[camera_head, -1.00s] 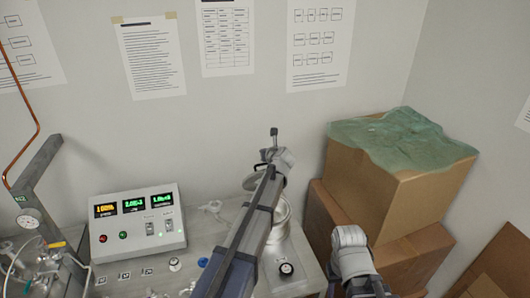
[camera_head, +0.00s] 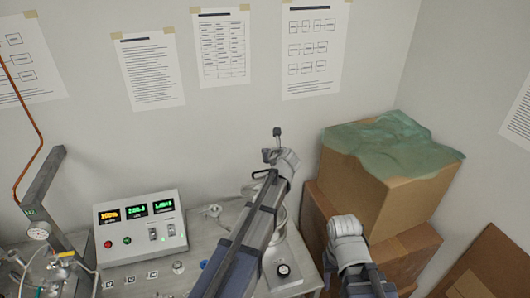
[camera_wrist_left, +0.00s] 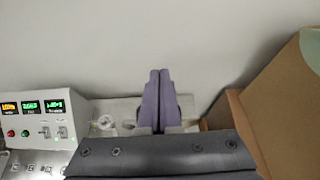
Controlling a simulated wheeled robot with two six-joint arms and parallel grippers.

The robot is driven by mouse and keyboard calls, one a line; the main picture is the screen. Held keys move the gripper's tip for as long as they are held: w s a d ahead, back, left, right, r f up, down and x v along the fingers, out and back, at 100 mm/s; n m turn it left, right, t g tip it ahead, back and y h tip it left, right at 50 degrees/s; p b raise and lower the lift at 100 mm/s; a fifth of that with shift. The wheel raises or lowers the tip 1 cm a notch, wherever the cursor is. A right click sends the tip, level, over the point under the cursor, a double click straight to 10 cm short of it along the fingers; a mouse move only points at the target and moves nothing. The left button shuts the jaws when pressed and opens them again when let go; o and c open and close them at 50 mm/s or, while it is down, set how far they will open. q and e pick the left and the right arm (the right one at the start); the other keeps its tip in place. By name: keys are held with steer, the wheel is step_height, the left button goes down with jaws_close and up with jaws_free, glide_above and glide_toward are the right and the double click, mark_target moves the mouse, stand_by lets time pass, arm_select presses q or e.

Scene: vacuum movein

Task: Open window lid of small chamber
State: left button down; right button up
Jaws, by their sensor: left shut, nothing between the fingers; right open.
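The small metal chamber (camera_head: 279,215) stands on the bench, mostly hidden behind my left arm. A round metal rim shows beside the arm, but I cannot make out the window lid or how it sits. My left arm reaches over the chamber from the lower middle of the head view. In the left wrist view my left gripper (camera_wrist_left: 160,75) is shut and empty, its purple fingers together and pointing at the wall. My right gripper (camera_head: 349,250) is at the lower right, in front of the cardboard boxes and apart from the chamber; its fingertips are hard to make out.
A control box (camera_head: 140,228) with lit displays stands left of the chamber. Stacked cardboard boxes (camera_head: 390,195) with green cloth (camera_head: 390,140) crowd the right. Gauge and tubing (camera_head: 40,230) stand far left.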

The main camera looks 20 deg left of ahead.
arm_select(q)
steer(key=b, duration=0.7)
glide_toward(257, 182)
step_height(257, 182, up, 2)
steer(key=w+d, duration=0.2)
steer(key=s+d+f+t+b, duration=0.1)
steer(key=s+f+b, duration=0.1)
steer(key=s, duration=0.2)
steer(key=s+d+f+b, duration=0.1)
steer(key=s+d+b, duration=0.15)
steer(key=s, duration=0.25)
steer(key=shift+y, duration=0.4)
steer(key=x, duration=0.4)
steer(key=r+b+x, duration=0.1)
steer(key=x, duration=0.3)
steer(key=r+b+x, duration=0.1)
steer(key=x, duration=0.4)
steer(key=shift+w+a, duration=0.2)
steer(key=shift+a, duration=0.1)
steer(key=shift+w+a+r, duration=0.25)
steer(key=shift+w+a, duration=0.1)
steer(key=shift+w, duration=0.1)
